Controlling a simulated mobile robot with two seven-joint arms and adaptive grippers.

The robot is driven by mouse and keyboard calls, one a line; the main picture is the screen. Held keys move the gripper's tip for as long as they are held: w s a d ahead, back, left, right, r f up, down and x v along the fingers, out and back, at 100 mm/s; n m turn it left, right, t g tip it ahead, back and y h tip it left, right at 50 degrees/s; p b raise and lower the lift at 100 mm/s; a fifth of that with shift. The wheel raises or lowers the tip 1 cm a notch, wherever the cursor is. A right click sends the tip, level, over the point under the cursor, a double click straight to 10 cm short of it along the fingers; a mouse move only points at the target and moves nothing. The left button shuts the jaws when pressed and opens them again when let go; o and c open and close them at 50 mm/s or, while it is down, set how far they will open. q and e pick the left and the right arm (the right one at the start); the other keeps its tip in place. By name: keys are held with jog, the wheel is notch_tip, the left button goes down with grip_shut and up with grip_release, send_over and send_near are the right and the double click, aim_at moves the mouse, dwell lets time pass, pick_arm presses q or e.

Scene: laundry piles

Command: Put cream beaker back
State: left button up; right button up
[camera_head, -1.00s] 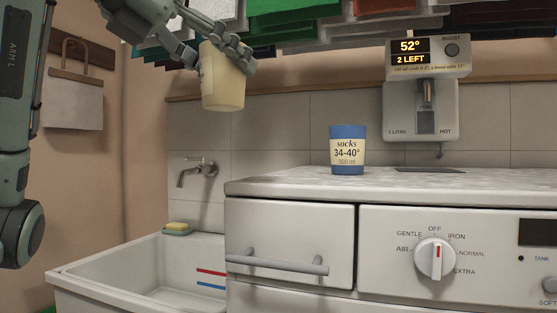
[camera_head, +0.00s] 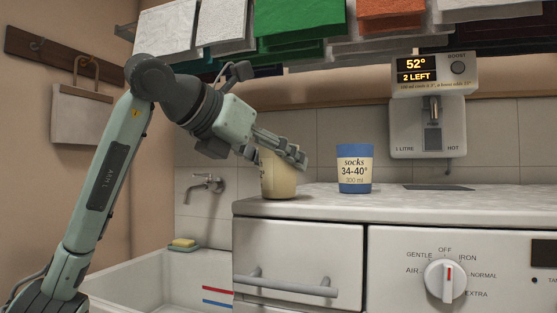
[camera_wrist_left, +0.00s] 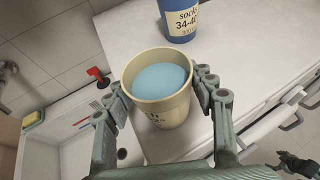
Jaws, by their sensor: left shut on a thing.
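The cream beaker (camera_head: 279,182) is at the left end of the speckled worktop, upright, left of the blue beaker. My left gripper (camera_head: 278,152) is shut on it, with the fingers around its upper part. In the left wrist view the cream beaker (camera_wrist_left: 164,111) sits between the two fingers of my left gripper (camera_wrist_left: 160,105) and holds pale blue liquid. I cannot tell whether its base touches the worktop.
A blue beaker (camera_head: 354,169) labelled socks 34-40° stands to the right on the worktop (camera_head: 400,203). A hot water dispenser (camera_head: 428,120) hangs on the wall behind. A white sink (camera_head: 150,285) lies left of the worktop. Folded laundry (camera_head: 290,25) hangs over the worktop.

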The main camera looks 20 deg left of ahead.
jog(key=shift+s, duration=0.2)
pick_arm(q)
jog(key=o, duration=1.1)
jog(key=shift+o, duration=0.2)
pick_arm(e)
jog(key=shift+w+r, duration=0.1)
jog(key=shift+r, duration=0.2)
pick_arm(q)
jog(key=shift+r, duration=0.15)
jog(key=shift+v, duration=1.25)
jog(key=v, duration=0.9)
jog(key=shift+s+b, duration=0.25)
jog(key=shift+b, duration=0.2)
pick_arm(e)
jog(key=shift+w+d+r, duration=0.15)
jog(key=shift+r, duration=0.55)
